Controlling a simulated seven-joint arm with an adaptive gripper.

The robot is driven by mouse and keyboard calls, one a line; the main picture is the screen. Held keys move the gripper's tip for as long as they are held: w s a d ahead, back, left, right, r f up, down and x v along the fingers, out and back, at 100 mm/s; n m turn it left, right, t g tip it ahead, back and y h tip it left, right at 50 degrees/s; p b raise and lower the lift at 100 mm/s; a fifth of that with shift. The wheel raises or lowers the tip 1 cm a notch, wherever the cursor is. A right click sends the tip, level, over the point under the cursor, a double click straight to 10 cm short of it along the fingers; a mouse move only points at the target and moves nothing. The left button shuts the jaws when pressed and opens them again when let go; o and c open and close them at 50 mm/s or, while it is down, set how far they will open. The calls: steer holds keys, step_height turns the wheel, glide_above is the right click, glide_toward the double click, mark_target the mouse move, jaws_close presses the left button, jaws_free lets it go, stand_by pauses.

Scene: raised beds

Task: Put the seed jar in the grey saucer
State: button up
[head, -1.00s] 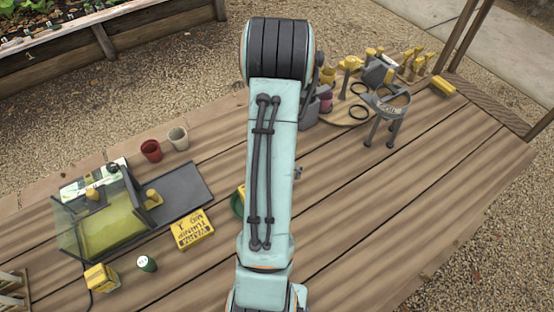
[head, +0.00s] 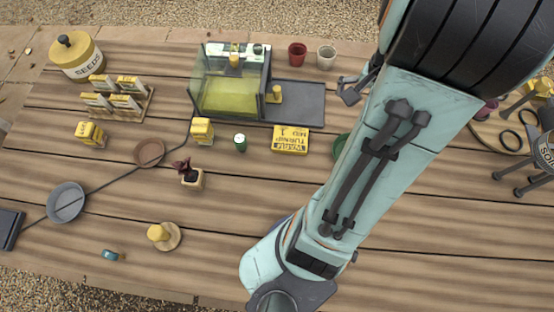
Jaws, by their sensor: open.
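The seed jar (head: 82,63) is cream with a yellow lid and a dark knob, marked SEEDS. It stands upright at the table's far left corner. The grey saucer (head: 66,203) is a shallow round dish near the left edge, nearer to me than the jar, and looks empty. My gripper (head: 347,92) is open, to the right of the propagator box and partly hidden behind my arm. It is far to the right of both jar and saucer and holds nothing that I can see.
A rack of seed packets (head: 118,103) stands between jar and saucer. A brown saucer (head: 149,152), a potted seedling (head: 191,178) and a dark cable are near. The propagator box (head: 228,85) is at the back middle.

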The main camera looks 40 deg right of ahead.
steer(key=w+a+r+n, duration=0.1)
steer(key=a+r+n, duration=0.1)
steer(key=a, duration=0.5)
steer(key=w+a+r+n, duration=0.1)
steer(key=a+r+n, duration=0.1)
steer(key=a+n, duration=0.3)
steer(key=a+r+n, duration=0.2)
steer(key=a+n, duration=0.2)
steer(key=a, duration=0.7)
steer(key=shift+w+r+y, duration=0.25)
steer(key=shift+w+y, duration=0.15)
steer(key=s+a+n, duration=0.3)
steer(key=a, duration=0.1)
steer(key=shift+s+a+r+n, duration=0.2)
steer(key=shift+s+n, duration=0.2)
steer(key=c, duration=0.5)
steer(key=shift+o, duration=0.2)
